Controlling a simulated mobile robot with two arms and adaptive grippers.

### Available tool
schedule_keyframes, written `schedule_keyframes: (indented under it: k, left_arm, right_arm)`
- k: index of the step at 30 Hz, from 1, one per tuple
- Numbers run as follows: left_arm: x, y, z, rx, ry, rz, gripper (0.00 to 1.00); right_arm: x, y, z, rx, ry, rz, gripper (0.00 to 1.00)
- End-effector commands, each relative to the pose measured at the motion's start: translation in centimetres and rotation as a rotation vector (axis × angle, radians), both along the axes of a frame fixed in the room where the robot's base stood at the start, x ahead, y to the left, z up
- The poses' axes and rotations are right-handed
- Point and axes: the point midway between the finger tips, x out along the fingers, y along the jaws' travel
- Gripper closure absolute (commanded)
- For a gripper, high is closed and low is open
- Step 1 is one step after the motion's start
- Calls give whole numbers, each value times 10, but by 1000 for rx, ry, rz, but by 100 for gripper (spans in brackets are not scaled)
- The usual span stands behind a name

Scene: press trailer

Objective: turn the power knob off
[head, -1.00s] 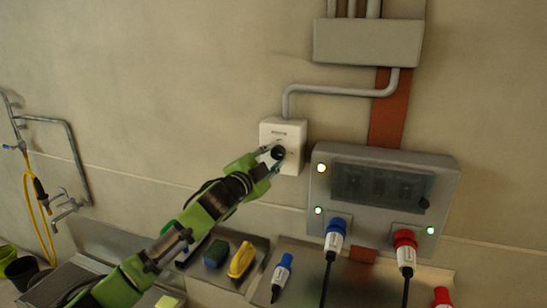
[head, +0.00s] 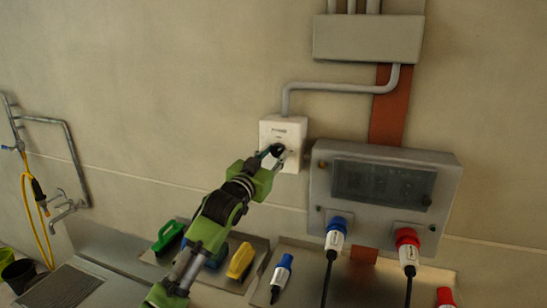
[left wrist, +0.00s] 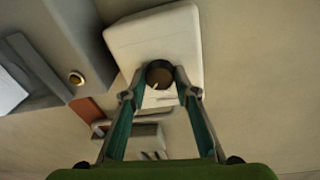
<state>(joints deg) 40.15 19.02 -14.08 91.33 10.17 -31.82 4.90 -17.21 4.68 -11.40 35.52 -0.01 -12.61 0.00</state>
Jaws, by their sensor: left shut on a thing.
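A white switch box (head: 284,131) is fixed to the wall, with a dark round power knob (head: 279,149) on its front. My left gripper (head: 272,156) reaches up to the box and is shut on the knob. In the left wrist view, the two fingers press on either side of the dark knob (left wrist: 159,74), in front of the white box (left wrist: 152,36). A small light mark shows on the knob face. The fingers partly hide the knob in the head view. The right gripper is not in view.
A grey panel (head: 385,211) with a dark window hangs right of the box, its indicator lamps unlit. Brushes, including a yellow one (head: 240,262), lie in a tray below. A conduit runs above.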

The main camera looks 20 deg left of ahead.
Motion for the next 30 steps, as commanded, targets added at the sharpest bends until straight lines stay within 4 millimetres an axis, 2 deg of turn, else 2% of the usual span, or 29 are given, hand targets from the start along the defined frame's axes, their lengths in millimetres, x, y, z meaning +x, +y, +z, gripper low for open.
schedule_keyframes:
  k: [18, 30]
  left_arm:
    - [0, -3, 0, -560, 20, 0, 94]
    - [0, -3, 0, -756, 25, 1, 94]
  right_arm:
    - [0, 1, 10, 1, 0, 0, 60]
    - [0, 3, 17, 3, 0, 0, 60]
